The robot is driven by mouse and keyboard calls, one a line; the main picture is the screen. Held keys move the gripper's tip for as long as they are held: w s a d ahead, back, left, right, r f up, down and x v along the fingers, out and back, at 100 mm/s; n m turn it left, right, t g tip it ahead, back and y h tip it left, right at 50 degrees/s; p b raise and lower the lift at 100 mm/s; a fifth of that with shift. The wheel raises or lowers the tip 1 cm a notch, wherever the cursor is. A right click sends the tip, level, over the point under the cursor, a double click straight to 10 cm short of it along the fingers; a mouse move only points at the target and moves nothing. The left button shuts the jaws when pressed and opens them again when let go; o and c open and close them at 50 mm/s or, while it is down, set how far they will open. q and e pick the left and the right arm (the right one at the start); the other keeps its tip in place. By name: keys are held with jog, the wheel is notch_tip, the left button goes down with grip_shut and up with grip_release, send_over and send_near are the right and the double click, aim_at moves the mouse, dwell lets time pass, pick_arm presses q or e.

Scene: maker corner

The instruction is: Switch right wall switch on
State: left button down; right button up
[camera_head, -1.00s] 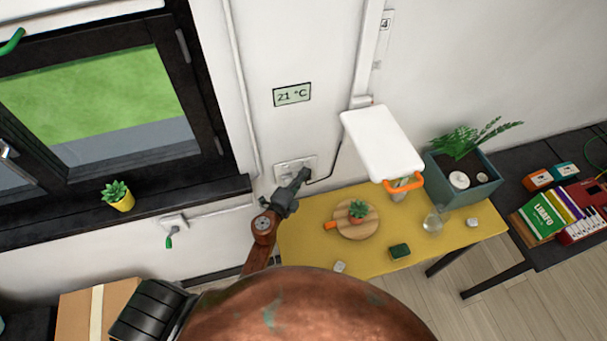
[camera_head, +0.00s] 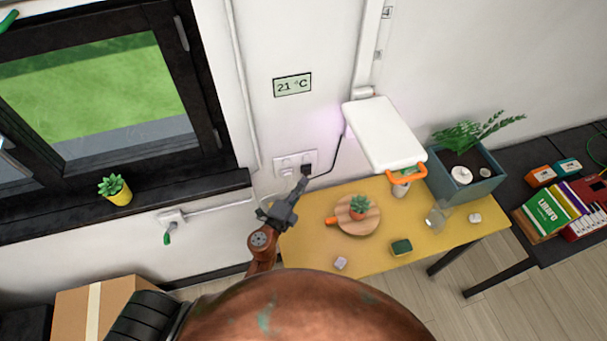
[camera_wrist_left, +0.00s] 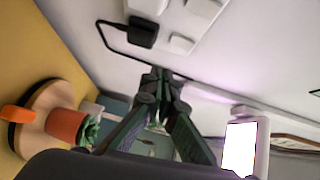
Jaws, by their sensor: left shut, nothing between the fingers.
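A white wall plate (camera_head: 284,160) with sockets and switches is on the wall just above the yellow table. A black plug (camera_head: 307,169) with a black cable sits in its right part. In the left wrist view the plug (camera_wrist_left: 143,31) is at the top, with a white switch (camera_wrist_left: 182,44) beside it. My left gripper (camera_head: 301,184) is shut and empty, just below the plate and apart from it. Its fingertips (camera_wrist_left: 158,74) show below the plug in the wrist view. A pinkish glow lies on the wall beside the white panel (camera_head: 384,135). My right gripper is out of view.
The yellow table (camera_head: 300,245) holds a round wooden board (camera_head: 345,225) with a small potted plant, a green block (camera_head: 401,247) and a glass (camera_head: 436,216). A teal planter (camera_head: 480,185) stands at its right. A window (camera_head: 105,105) is on the left.

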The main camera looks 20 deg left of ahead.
pick_arm(q)
jog(key=b+v, duration=0.1)
jog(key=v, duration=0.6)
jog(key=shift+f, duration=0.6)
jog(key=shift+a, duration=0.1)
